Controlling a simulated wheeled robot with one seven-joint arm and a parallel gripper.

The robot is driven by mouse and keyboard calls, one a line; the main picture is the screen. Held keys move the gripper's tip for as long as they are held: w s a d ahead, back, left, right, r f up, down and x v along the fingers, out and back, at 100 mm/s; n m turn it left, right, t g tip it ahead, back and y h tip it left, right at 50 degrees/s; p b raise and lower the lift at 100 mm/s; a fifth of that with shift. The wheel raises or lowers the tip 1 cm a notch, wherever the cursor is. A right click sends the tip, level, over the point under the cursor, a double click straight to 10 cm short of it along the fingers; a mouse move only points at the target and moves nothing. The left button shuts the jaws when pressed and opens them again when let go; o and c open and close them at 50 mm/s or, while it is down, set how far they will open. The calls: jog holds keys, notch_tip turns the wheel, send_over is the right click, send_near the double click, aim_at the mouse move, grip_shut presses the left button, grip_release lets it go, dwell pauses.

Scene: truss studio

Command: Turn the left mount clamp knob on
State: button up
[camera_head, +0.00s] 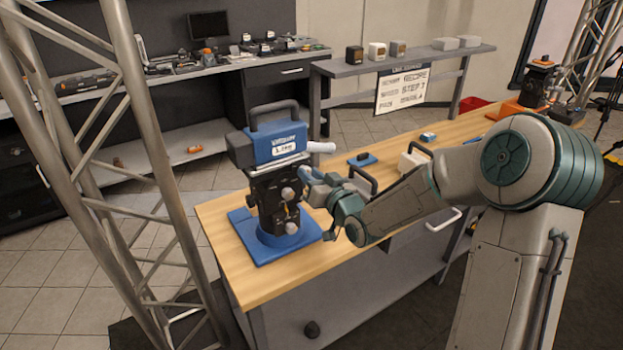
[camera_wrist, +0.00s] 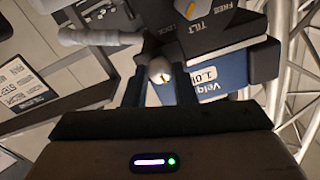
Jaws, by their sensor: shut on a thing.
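The left mount, a blue and black device with a top handle, stands upright on a blue base plate (camera_head: 245,238) at the near left end of the wooden bench. Its blue upper body (camera_head: 262,146) carries a white label. Small silver knobs (camera_head: 291,227) sit on its black column. My gripper (camera_head: 308,180) reaches the column from the right, just below the blue body. In the head view my gripper partly hides this spot.
A white grip bar (camera_head: 320,147) sticks out right of the blue body, close above my gripper. A truss post (camera_head: 150,160) rises at left. A small blue item (camera_head: 362,159) and a white block (camera_head: 413,160) lie on the bench (camera_head: 225,268).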

jog(key=m+p, duration=0.2)
jog(key=m, duration=0.9)
jog(key=shift+f, duration=0.1)
dwell(0.4)
jog(key=o, duration=1)
jog(key=b+v, duration=0.2)
jog(key=v, duration=1.1)
jog(key=shift+s+d+b, duration=0.25)
jog(key=shift+s+b, duration=0.1)
